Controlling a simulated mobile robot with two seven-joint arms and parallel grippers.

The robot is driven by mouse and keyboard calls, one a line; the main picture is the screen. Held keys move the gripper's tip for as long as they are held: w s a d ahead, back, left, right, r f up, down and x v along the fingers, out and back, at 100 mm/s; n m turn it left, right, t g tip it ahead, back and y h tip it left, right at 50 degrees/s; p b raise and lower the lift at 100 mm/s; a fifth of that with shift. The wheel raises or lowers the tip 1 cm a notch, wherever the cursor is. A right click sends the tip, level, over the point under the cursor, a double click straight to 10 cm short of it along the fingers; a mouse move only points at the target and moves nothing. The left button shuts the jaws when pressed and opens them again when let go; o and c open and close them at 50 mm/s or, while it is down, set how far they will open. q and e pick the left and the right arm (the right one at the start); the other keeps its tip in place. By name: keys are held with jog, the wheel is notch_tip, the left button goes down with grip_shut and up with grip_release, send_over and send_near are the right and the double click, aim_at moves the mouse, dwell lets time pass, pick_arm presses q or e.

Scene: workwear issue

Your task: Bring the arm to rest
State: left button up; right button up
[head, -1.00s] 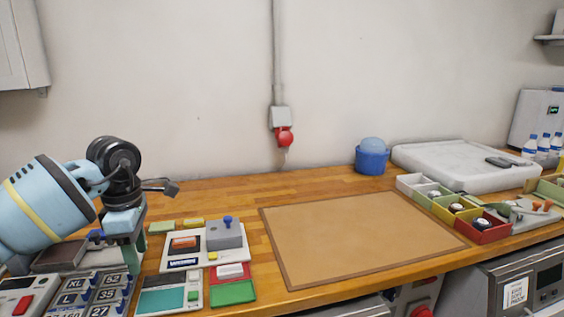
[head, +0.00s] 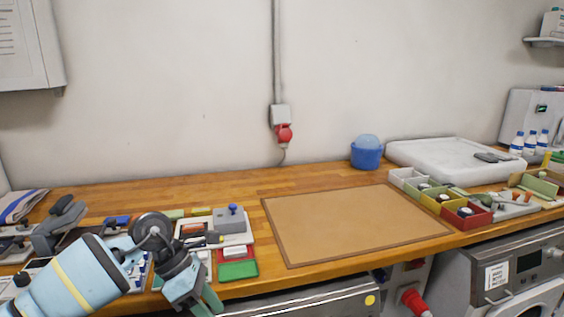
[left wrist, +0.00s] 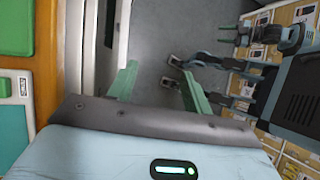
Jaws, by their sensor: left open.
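My left arm comes in from the lower left in the head view. My left gripper (head: 207,302) points down at the bench's front edge, partly cut off by the bottom of the picture. In the left wrist view its two green fingers (left wrist: 158,88) stand apart with nothing between them, over grey floor. The wooden bench (head: 330,175) lies to its left in that view, apart from the fingers. My right gripper does not show.
A brown mat (head: 350,222) lies bare on the bench. Divided bins (head: 467,218), a white slab (head: 450,160) and a blue tub (head: 366,155) stand at the right.

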pick_arm(q)
jog(key=s+d+f+n+t+h+p, duration=0.1)
jog(key=s+d+n+t+h, duration=0.2)
jog(key=s+d+n+h, duration=0.9)
jog(key=s+a+f+n+t+y+p, duration=0.15)
jog(key=a+f+n+t+y, duration=0.5)
jog(key=n, duration=0.75)
jog(key=s+a+f+n+t+y+p, duration=0.1)
jog(key=s+a+f+n+t+y, duration=0.4)
jog(key=n, duration=1)
jog(key=s+a+f+n+g+y, duration=0.2)
jog(key=s+a+f+n, duration=0.1)
jog(key=s+f, duration=0.4)
jog(key=s+a+f+n+g+y, duration=0.2)
jog(key=s+a+f+n+y, duration=0.1)
jog(key=s+f, duration=0.4)
jog(key=shift+s+a+f+n, duration=0.35)
jog(key=shift+s+a+n, duration=0.25)
jog(key=shift+s+n, duration=0.6)
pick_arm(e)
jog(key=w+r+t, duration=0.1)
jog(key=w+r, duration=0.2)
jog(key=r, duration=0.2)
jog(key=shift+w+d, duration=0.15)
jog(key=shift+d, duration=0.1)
